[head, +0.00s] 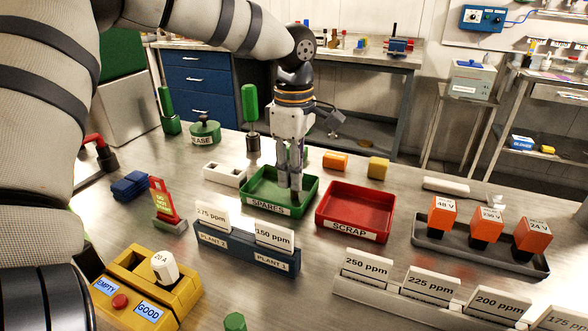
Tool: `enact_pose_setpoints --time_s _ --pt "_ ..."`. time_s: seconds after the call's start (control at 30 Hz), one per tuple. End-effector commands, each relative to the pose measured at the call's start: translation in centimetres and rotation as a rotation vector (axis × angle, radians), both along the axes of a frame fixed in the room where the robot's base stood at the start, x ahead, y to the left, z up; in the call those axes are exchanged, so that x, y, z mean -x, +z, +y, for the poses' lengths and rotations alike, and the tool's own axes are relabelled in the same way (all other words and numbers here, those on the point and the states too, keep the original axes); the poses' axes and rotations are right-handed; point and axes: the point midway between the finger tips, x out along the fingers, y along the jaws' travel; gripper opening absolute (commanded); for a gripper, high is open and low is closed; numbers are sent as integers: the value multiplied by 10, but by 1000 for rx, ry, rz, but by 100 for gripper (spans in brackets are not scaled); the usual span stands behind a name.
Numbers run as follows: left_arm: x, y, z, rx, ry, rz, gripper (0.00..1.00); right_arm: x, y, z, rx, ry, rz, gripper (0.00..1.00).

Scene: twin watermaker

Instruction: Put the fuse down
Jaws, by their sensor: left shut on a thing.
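My left gripper (289,186) points straight down with its fingertips inside the green tray labelled SPARES (256,207). It is shut on the fuse, which is mostly hidden by the fingers; I cannot tell whether it touches the tray floor. A white block marked 20 A (164,266) stands in a yellow box (183,301) with EMPTY and GOOD labels, at the lower left. My right gripper is not in view.
A red tray labelled SCRAP (382,205) stands right of the green tray. A blue holder (216,252) with ppm cards is in front. A white socket block (225,174) is left. A dark tray (424,237) holds orange blocks at right.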

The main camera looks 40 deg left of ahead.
Motion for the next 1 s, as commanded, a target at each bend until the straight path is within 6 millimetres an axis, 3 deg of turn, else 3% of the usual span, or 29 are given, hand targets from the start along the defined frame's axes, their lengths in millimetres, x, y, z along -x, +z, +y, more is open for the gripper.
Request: enact_pose_setpoints --time_s 0.03,0.1,0.13,0.47,0.8,1.0 --pt "0 -1 0 0 0 0 23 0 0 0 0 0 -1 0" --pt "0 -1 0 0 0 0 39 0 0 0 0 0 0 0" --pt "0 -1 0 0 0 0 41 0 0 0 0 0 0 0" --pt "0 5 0 -1 0 -2 41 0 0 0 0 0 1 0" --pt "-1 90 0 1 1 -3 41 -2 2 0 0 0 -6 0" --pt "-1 119 0 0 1 1 41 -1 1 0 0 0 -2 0"
